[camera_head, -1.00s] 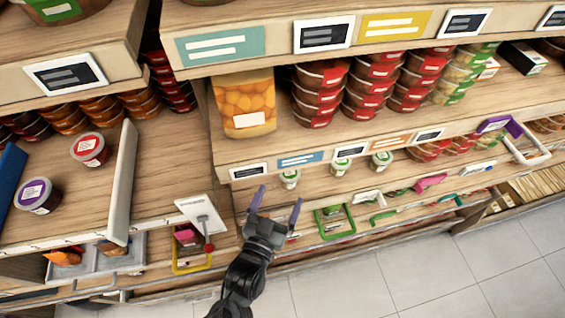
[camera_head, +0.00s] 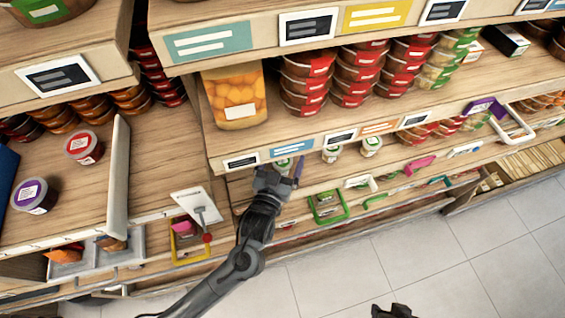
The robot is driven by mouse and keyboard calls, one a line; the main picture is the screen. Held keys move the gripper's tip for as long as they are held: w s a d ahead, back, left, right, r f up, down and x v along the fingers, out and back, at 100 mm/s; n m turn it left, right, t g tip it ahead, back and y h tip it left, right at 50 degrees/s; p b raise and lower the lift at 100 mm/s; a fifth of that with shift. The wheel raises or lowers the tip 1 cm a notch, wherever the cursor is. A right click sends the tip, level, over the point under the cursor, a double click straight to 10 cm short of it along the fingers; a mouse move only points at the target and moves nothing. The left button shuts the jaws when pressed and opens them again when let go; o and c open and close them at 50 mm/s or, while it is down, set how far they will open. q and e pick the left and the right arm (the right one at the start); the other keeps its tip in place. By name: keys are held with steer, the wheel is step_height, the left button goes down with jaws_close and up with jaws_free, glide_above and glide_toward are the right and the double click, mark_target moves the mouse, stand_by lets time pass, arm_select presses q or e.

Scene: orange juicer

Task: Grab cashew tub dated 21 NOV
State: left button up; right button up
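Three small pale tubs with green-marked lids stand in a row on the lower shelf: a left tub (camera_head: 283,162), a middle tub (camera_head: 331,154) and a right tub (camera_head: 371,146). Their labels and dates are too small to read, so I cannot tell which is dated 21 NOV. My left gripper (camera_head: 279,171) is at the left tub. One purple finger stands apart on the tub's right side; the other finger is mostly hidden. It looks open, and contact cannot be told. A dark part of my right arm (camera_head: 390,312) shows at the bottom edge; its fingertips are not visible.
The shelf edge with price tags (camera_head: 290,149) overhangs just above the tubs. A yellow-framed holder (camera_head: 190,240) and a green-framed holder (camera_head: 328,207) stick out below. A red-lidded tub (camera_head: 84,147) and a purple-lidded tub (camera_head: 35,195) stand left of the divider (camera_head: 118,185). The floor (camera_head: 420,260) is clear.

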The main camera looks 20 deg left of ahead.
arm_select(q)
steer(key=c, duration=1.1)
steer(key=shift+c, duration=0.2)
